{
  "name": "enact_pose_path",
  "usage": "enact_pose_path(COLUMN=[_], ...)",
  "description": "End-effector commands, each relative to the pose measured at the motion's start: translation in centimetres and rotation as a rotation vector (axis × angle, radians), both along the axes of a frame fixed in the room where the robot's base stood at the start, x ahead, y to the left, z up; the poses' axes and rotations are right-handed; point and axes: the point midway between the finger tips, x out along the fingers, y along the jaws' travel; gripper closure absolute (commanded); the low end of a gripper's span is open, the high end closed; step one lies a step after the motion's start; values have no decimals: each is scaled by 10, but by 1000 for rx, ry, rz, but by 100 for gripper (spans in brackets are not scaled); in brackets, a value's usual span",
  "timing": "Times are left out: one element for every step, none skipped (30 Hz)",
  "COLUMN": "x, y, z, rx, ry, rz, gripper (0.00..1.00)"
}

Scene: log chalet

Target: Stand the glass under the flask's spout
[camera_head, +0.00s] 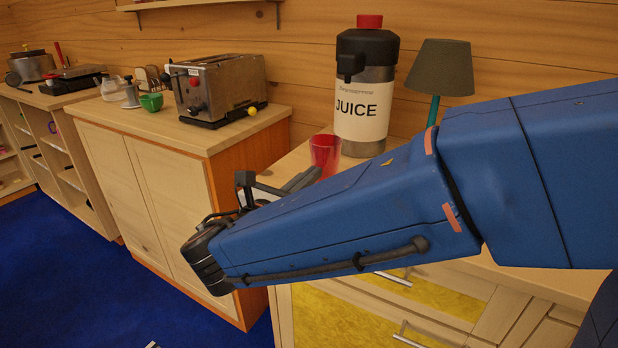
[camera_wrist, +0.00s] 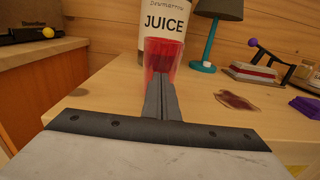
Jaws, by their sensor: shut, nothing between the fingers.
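The red translucent glass (camera_head: 324,153) stands upright on the wooden counter in front of the juice flask (camera_head: 362,118). The flask has a black top, a red cap and a black spout (camera_head: 349,68) facing forward. In the head view the glass is lower and left of the spout; I cannot tell if it is directly beneath. In the wrist view the glass (camera_wrist: 165,52) is straight ahead, close before the flask (camera_wrist: 172,20). My gripper (camera_wrist: 161,76) is shut and empty, its fingertips overlapping the glass's lower part in view. My arm hides some counter in the head view.
A teal-based lamp (camera_wrist: 205,45) stands right of the flask. A dark reddish puddle (camera_wrist: 236,101) lies on the counter to the right, near a purple object (camera_wrist: 306,108). A toaster (camera_head: 218,88) and a green cup (camera_head: 152,102) stand on the left cabinet.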

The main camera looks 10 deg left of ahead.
Motion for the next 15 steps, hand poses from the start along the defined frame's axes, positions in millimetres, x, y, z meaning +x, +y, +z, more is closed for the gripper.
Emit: enact_pose_path(x=[2, 5, 9, 12, 17, 23, 28, 33, 40, 45, 50, 56, 61, 66, 72], y=[-1, -2, -4, -5, -7, -9, -11, -13, -15, -17, -19, -21, -23, -25, -27], z=[0, 0, 0, 0, 0, 0, 0, 0, 0, 0, 0, 0, 0, 0, 0], rx=[0, 0, 0, 0, 0, 0, 0, 0, 0, 0, 0, 0, 0, 0, 0], ry=[0, 0, 0, -1, -1, 0, 0, 0, 0, -1, -1, 0, 0, -1, -1], rz=[-1, -2, -3, -3, -3, -4, -4, -5, -4, -4, -5, -4, -4, -4, -4], gripper=[100, 100, 100, 100, 100, 100, 100, 100, 100, 100, 100, 100, 100, 100, 100])
